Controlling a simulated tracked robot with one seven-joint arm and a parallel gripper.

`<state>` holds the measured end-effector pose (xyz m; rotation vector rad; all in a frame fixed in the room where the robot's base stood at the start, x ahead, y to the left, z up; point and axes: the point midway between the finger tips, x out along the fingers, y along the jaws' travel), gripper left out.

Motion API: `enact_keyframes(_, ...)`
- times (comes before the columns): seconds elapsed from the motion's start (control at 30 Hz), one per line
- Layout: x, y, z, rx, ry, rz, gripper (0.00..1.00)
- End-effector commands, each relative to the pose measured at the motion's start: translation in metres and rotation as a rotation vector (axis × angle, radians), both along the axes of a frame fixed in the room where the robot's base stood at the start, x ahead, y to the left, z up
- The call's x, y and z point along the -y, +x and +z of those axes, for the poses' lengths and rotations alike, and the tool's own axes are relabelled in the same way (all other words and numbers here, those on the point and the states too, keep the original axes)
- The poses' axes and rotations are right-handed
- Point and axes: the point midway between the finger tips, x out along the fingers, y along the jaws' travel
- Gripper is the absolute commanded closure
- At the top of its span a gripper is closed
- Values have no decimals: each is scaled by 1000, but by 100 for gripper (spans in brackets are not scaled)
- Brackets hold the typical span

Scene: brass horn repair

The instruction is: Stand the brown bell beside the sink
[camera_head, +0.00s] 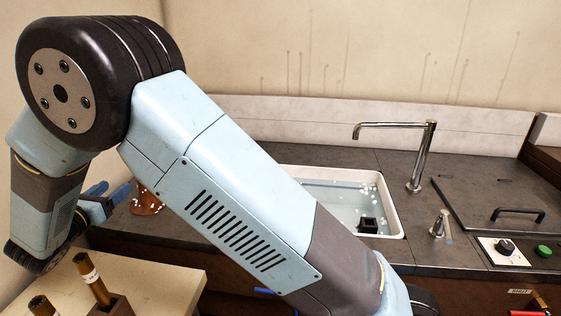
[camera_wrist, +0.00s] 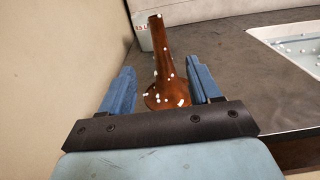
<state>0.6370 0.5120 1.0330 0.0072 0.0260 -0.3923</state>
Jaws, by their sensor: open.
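The brown bell (camera_wrist: 164,70) stands upright on its wide end on the dark counter, with white flecks on it. In the wrist view it is between the two blue fingers of my gripper (camera_wrist: 160,75), which are open with gaps on both sides. In the head view my gripper (camera_head: 113,195) is at the left, and only part of the bell (camera_head: 147,200) shows beside it; my arm hides the rest. The sink (camera_head: 396,213) has a white rim and holds water with white flecks. Its edge also shows at the right of the wrist view (camera_wrist: 262,36).
A dark block (camera_head: 368,225) is in the sink. The counter (camera_wrist: 215,45) between bell and sink is clear.

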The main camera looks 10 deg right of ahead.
Motion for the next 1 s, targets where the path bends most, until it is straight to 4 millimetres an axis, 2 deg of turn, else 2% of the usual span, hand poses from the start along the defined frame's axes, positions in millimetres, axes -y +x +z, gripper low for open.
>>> enact_keyframes(0.07,7,3,4,-4,13,-15,37)
enact_keyframes(0.17,32,12,16,-19,63,-66,37)
enact_keyframes(0.27,76,24,34,-46,153,-157,37)
enact_keyframes(0.33,112,30,47,-67,232,-233,37)
enact_keyframes(0.5,199,32,75,-101,436,-418,37)
enact_keyframes(0.7,290,14,99,-112,688,-627,37)
enact_keyframes(0.77,315,5,105,-108,765,-690,37)
enact_keyframes(1.0,398,-40,122,-68,1087,-921,37)
